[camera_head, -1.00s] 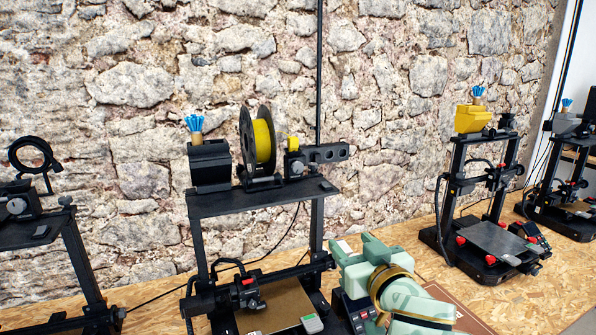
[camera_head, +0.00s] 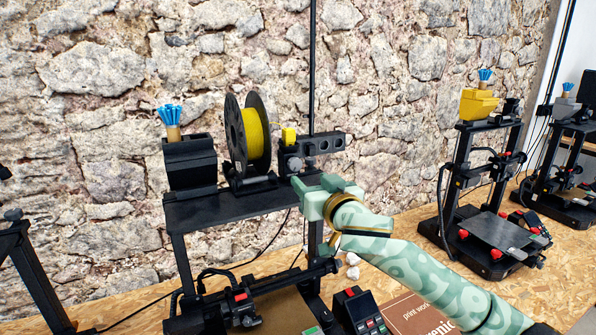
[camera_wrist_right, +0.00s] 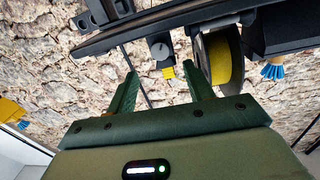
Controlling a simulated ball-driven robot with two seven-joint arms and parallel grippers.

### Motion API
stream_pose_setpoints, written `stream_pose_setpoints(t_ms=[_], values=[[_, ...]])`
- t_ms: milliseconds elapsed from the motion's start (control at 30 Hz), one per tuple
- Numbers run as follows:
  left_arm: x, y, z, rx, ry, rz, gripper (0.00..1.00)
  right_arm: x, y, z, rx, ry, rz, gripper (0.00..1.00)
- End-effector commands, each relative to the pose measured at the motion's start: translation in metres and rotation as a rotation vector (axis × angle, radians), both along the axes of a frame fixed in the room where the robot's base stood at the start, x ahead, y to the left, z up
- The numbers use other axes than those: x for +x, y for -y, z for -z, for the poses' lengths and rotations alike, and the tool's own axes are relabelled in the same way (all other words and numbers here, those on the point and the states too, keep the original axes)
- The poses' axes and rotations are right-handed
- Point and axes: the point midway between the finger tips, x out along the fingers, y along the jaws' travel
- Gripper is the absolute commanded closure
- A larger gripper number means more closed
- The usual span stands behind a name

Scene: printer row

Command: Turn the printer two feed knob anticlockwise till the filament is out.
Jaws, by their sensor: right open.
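Printer two (camera_head: 235,205) is the black frame in the middle of the head view. On its top shelf stands a black spool (camera_head: 233,135) of yellow filament (camera_head: 254,134). Right of it is the dark feeder unit with a round grey feed knob (camera_head: 294,164) and a small yellow piece (camera_head: 289,136) on top. The wrist view also shows the knob (camera_wrist_right: 160,51) beyond the fingertips. My right gripper (camera_head: 308,212) is open and empty, below and to the right of the knob, apart from it. My left gripper is out of view.
A dark bin with blue-tipped tools (camera_head: 190,160) stands left of the spool. Below my right arm are printer two's control box (camera_head: 357,312) and a brown book (camera_head: 420,315). Another printer with a yellow bin (camera_head: 477,105) stands right; the wall behind is stone.

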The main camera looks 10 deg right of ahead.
Motion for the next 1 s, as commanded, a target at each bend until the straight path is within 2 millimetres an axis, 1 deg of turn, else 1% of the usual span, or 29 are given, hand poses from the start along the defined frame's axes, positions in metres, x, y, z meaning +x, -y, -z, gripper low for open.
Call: stream_pose_setpoints(t_ms=[33, 100, 200, 300, 400, 500, 767, 867, 900, 933, 1000], values=[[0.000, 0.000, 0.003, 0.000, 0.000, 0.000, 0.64, 0.013, -0.002, 0.001, -0.001, 0.001, 0.001, 0.48], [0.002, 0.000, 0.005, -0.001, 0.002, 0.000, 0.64, 0.030, -0.004, 0.000, -0.002, 0.002, 0.002, 0.48], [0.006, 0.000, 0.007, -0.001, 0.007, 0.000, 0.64, 0.051, -0.007, 0.000, -0.001, 0.001, 0.002, 0.48], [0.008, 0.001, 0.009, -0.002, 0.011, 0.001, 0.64, 0.065, -0.009, 0.000, 0.000, 0.001, 0.001, 0.48], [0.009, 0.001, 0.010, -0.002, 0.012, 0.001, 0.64, 0.075, -0.010, 0.000, -0.001, 0.001, 0.000, 0.48], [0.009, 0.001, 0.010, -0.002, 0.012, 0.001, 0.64, 0.079, -0.011, 0.000, -0.001, 0.000, 0.000, 0.48], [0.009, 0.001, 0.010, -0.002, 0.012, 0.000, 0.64, 0.080, -0.011, 0.000, -0.001, 0.000, 0.000, 0.48], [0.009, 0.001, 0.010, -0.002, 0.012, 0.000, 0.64, 0.080, -0.011, 0.000, -0.001, 0.000, 0.000, 0.73], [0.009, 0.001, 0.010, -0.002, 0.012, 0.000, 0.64, 0.080, -0.011, 0.000, -0.001, 0.000, 0.000, 0.84], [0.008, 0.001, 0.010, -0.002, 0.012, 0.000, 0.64, 0.080, -0.011, 0.000, -0.001, 0.000, 0.000, 0.93], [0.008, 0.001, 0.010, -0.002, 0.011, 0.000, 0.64, 0.080, -0.011, 0.000, -0.001, 0.000, 0.000, 0.93]])
